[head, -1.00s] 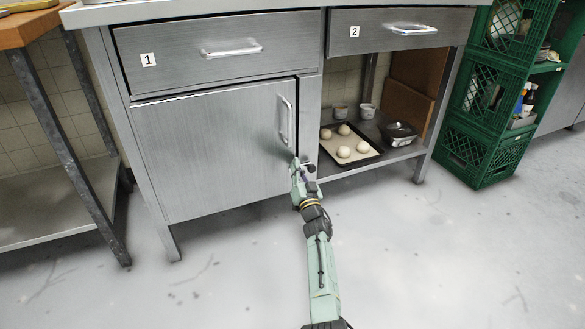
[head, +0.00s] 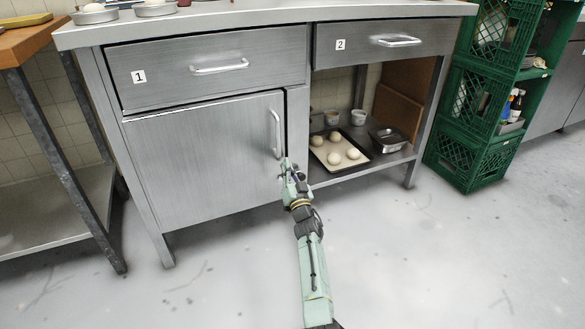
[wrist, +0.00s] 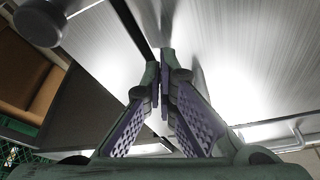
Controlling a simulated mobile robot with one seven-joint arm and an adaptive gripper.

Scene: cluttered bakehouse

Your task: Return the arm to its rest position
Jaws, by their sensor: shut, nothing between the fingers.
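My arm (head: 314,270) reaches forward from the bottom of the head view toward the steel cabinet. My gripper (head: 286,163) is at the lower right of the cabinet door (head: 205,160), just below the door's upright handle (head: 277,134). In the wrist view my gripper (wrist: 162,95) has its two fingers together with nothing between them. The door looks closed or nearly so. I cannot tell whether the fingertips touch the door.
Two drawers, 1 (head: 220,75) and 2 (head: 375,43), are shut above. The open shelf holds a tray (head: 319,162) of dough balls and a metal container (head: 388,138). Green crates (head: 468,155) stand right, a table (head: 45,215) left. The front floor (head: 430,260) is clear.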

